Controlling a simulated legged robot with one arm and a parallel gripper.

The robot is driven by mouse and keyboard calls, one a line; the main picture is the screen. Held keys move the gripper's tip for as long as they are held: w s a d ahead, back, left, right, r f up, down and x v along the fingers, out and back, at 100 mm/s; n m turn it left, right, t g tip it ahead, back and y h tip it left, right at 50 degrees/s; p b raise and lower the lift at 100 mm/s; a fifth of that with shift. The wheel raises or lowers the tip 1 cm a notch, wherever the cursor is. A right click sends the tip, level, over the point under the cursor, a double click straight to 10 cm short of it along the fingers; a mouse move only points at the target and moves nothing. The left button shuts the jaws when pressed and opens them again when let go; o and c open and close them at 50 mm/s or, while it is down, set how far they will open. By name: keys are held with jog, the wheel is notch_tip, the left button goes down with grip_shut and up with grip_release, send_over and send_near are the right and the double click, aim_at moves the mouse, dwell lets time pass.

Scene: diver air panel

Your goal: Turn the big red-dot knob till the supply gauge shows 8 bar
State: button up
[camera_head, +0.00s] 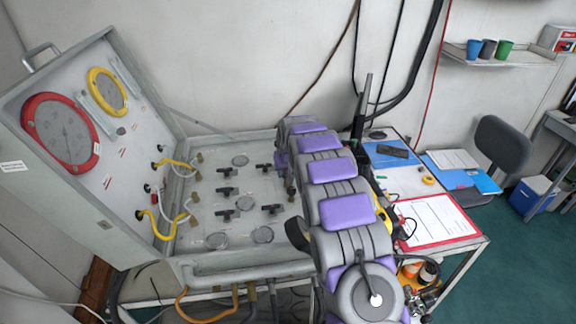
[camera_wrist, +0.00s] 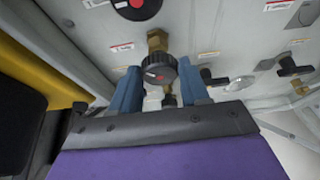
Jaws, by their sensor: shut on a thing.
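A second black knob with a red centre (camera_wrist: 137,6) is partly cut off at the top. In the head view, a large red-rimmed gauge (camera_head: 62,132) and a smaller yellow-rimmed gauge (camera_head: 107,92) are in the raised lid. Their readings and which is the supply gauge are too small to tell. My arm hides the gripper there.
Several black-handled valves (camera_head: 227,191) and yellow hoses (camera_head: 163,225) are on the open panel case (camera_head: 205,264). A table with a red-edged clipboard (camera_head: 436,220) stands to the right. A shelf with cups (camera_head: 488,49) is on the back wall.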

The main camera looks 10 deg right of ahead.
jog(key=m, duration=0.1)
jog(key=m+h, duration=0.1)
jog(key=m, duration=0.2)
jog(key=shift+w+a+m+h, duration=0.15)
jog(key=shift+a+m+h, duration=0.15)
jog(key=shift+h, duration=0.1)
jog(key=m+h+b, duration=0.1)
jog(key=m+b, duration=0.1)
jog(key=m, duration=0.1)
jog(key=shift+m+g, duration=0.3)
jog(key=shift+g, duration=0.1)
jog(key=shift+m+g+h+b, duration=0.4)
jog(key=shift+m+h+b, duration=0.15)
jog(key=shift+m, duration=0.85)
jog(key=shift+r, duration=0.1)
jog(key=shift+a, duration=0.1)
jog(key=o, duration=1.1)
jog(key=shift+c, duration=0.2)
jog(key=w+p+v, duration=0.1)
jog(key=p+v, duration=0.2)
jog(key=v, duration=1.4)
jog(key=shift+p, duration=0.4)
jog(key=shift+s+a+r, duration=0.1)
jog(key=shift+r, duration=0.05)
